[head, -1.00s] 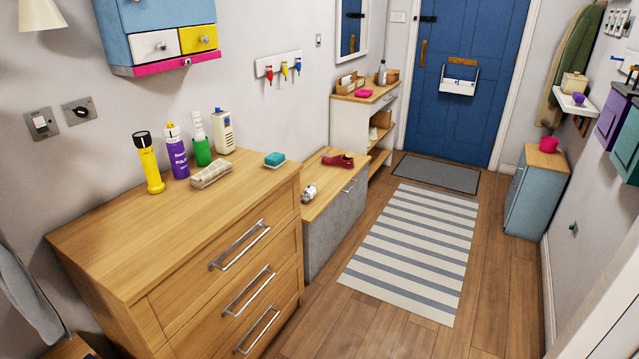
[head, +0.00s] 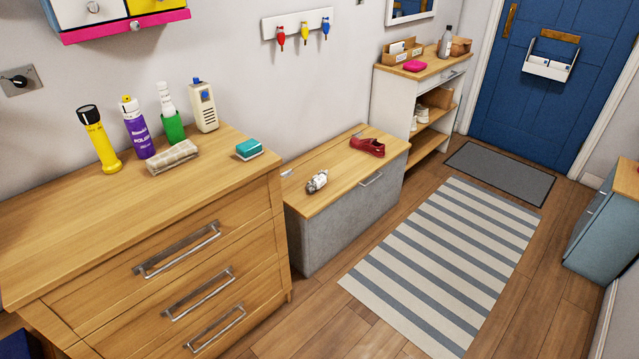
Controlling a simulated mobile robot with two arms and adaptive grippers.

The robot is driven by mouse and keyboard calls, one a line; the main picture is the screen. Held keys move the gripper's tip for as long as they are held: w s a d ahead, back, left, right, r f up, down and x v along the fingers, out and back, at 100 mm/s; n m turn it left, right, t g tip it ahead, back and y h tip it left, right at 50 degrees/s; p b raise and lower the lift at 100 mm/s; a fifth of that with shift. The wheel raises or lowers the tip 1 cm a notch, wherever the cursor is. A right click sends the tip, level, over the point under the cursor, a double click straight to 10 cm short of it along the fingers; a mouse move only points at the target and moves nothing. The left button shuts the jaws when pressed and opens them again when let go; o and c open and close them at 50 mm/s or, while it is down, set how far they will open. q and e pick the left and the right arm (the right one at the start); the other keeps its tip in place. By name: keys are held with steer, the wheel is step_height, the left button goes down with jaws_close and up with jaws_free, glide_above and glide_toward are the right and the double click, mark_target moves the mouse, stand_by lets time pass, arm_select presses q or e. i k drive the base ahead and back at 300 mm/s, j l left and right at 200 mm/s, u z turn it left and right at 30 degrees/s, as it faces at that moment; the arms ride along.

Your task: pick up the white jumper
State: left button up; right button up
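I see no white jumper in the head view. Neither of my grippers shows in this view. A wooden chest of drawers (head: 150,220) stands at the left with its drawers shut.
A yellow torch (head: 98,138), a purple spray can (head: 138,128), a green bottle (head: 170,115) and a teal sponge (head: 249,149) stand on the chest. A striped rug (head: 450,255) covers clear floor before the blue door (head: 545,80).

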mark_target(318, 182)
steer(key=i+l+u, duration=0.15)
steer(key=u, duration=0.2)
steer(key=i+l+u, duration=0.15)
steer(key=u, duration=0.2)
steer(key=i+l+u, duration=0.1)
steer(key=l+u, duration=0.25)
steer(key=i+l+u, duration=0.1)
steer(key=l, duration=0.3)
steer(key=i+l, duration=0.2)
steer(key=l, duration=0.25)
steer(key=i+l+u, duration=0.15)
steer(key=l, duration=0.3)
steer(key=i+l+u, duration=0.1)
steer(key=l, duration=0.3)
steer(key=i+l+u, duration=0.1)
steer(key=l, duration=0.4)
steer(key=i+l, duration=0.1)
steer(key=l, duration=0.35)
steer(key=u, duration=0.05)
